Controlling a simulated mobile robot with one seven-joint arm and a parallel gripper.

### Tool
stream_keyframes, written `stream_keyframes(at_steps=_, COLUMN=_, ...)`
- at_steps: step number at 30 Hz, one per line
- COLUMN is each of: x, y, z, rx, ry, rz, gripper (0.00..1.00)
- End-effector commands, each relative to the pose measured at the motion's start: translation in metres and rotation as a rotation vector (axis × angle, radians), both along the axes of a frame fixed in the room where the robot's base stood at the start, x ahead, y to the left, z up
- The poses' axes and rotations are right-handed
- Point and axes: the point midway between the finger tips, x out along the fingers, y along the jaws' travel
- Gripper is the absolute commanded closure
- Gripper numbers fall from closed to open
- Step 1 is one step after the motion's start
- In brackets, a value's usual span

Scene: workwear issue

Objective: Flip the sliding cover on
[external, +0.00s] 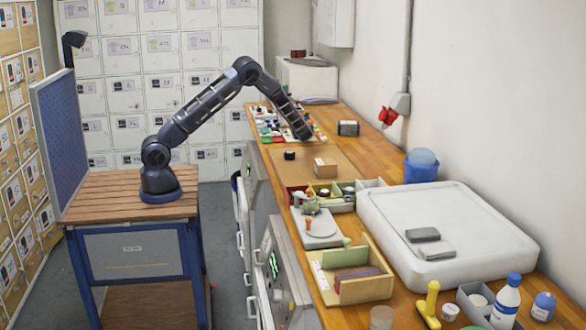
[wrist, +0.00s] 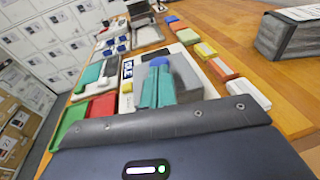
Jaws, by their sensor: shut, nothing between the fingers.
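My gripper (external: 304,132) is shut and empty, low over the far part of the wooden counter. Its dark blue housing and a grey curved bracket fill the bottom of the wrist view. Just beyond the bracket, a white-edged item with a black-and-white label (wrist: 127,69) is partly hidden behind teal and grey blocky shapes (wrist: 158,86). I cannot tell whether those shapes are my fingers or separate pieces. No part is clearly recognisable as the sliding cover in either view.
Green (wrist: 72,119) and red trays, small coloured blocks (wrist: 207,50) and white items surround the gripper. A dark grey box (external: 348,128) stands to the right. Nearer are a cardboard box (external: 325,167), an open wooden bin (external: 364,290) and a large white lid (external: 480,215).

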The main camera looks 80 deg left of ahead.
Motion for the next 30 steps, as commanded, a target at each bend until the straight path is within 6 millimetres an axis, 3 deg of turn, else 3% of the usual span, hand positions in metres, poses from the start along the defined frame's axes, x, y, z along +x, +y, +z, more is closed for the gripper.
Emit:
stream_keyframes(at_steps=8, x=0.000, y=0.003, z=0.000, rx=0.000, ry=0.000, rz=0.000, gripper=1.00)
stream_keyframes(at_steps=11, x=0.000, y=0.018, z=-0.001, rx=0.000, ry=0.000, rz=0.002, gripper=1.00)
stream_keyframes(at_steps=21, x=-0.001, y=0.104, z=-0.001, rx=0.002, ry=0.001, rz=0.002, gripper=1.00)
stream_keyframes(at_steps=30, x=0.000, y=0.122, z=0.001, rx=0.001, ry=0.000, rz=0.000, gripper=1.00)
